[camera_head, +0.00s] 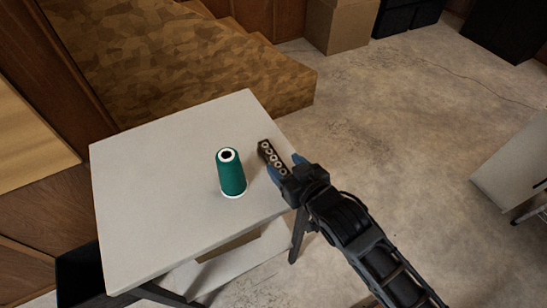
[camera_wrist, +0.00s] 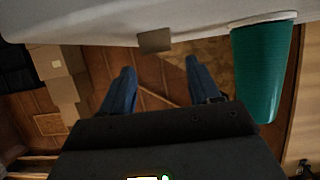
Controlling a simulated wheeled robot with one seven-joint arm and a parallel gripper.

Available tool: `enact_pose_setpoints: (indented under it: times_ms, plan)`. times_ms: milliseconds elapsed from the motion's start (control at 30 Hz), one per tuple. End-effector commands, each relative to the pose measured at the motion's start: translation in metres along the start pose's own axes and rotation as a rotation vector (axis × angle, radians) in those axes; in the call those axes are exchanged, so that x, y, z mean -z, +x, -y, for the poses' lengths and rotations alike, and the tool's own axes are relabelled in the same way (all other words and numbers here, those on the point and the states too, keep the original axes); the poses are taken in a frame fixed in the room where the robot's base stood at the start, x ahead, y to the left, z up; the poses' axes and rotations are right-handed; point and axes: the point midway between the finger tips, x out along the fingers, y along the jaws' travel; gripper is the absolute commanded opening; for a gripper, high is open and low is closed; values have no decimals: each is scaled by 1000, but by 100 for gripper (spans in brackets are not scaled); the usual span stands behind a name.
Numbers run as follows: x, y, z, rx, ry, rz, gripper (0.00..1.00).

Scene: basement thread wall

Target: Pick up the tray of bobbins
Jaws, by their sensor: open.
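The tray of bobbins (camera_head: 267,153) is a narrow dark brown strip holding a row of several pale-rimmed bobbins. It lies along the right edge of the white table. My gripper (camera_head: 286,165) is at the tray's near end, its two blue fingers spread apart. In the wrist view, the tray's brown end (camera_wrist: 155,41) shows just past the fingertips (camera_wrist: 158,68), roughly centred between them, and the gap holds nothing. The picture there appears upside down. I cannot tell in the head view whether a finger touches the tray.
A teal thread cone (camera_head: 231,174) stands upright on the table (camera_head: 150,190), left of the tray; it also shows in the wrist view (camera_wrist: 262,72). Carpeted steps (camera_head: 180,60) rise behind the table. A cardboard box (camera_head: 342,25) stands at the back. The concrete floor to the right is largely clear.

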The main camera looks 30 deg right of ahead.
Motion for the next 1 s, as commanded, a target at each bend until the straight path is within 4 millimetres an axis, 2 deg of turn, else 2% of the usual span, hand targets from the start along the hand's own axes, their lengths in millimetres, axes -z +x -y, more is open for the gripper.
enact_pose_setpoints:
  times_ms: [333,667,1000]
  plan:
    - [-4,44,3,1,0,-1,62]
    - [-5,50,2,0,0,-1,62]
    - [-5,50,2,0,0,-1,30]
